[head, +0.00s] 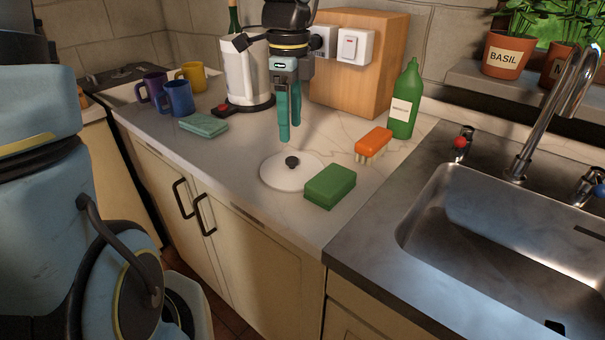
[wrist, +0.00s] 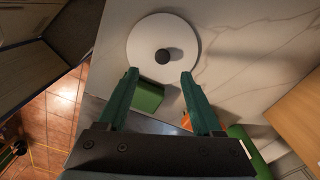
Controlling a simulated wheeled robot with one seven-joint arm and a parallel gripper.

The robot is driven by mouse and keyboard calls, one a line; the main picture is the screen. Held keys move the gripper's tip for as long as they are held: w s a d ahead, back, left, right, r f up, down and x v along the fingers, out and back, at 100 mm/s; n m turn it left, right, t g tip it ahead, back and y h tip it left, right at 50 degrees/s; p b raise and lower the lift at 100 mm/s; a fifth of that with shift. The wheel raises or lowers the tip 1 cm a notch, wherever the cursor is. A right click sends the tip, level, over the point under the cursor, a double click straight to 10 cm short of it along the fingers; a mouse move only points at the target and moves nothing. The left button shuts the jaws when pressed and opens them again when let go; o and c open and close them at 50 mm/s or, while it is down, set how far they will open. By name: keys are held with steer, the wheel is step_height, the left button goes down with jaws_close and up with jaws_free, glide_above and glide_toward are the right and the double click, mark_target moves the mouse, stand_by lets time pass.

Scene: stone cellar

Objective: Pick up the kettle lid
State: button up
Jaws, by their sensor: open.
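The kettle lid (head: 290,176) is a white round disc with a dark knob, lying flat on the pale marble worktop. It also shows in the wrist view (wrist: 145,38), near the top middle, with its knob beyond the fingertips. My gripper (head: 289,138) points down above the worktop, over and a little behind the lid. It is open and empty, with its teal fingers apart in the wrist view (wrist: 160,74). The white kettle (head: 247,72) stands on its dark base behind and left of my gripper, partly hidden by it.
A green sponge (head: 330,186) lies close beside the lid at its right front. An orange brush (head: 373,142) and a green bottle (head: 405,100) stand further right. A teal cloth (head: 204,124) and several mugs are left. The sink (head: 490,220) is at right; a wooden block (head: 372,65) is behind.

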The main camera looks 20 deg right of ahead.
mark_target(292, 159)
steer(key=f, duration=0.8)
steer(key=shift+w+d+p, duration=0.1)
steer(key=shift+w+p, duration=0.1)
steer(key=shift+p, duration=0.1)
steer(key=shift+r, duration=0.1)
jaws_close()
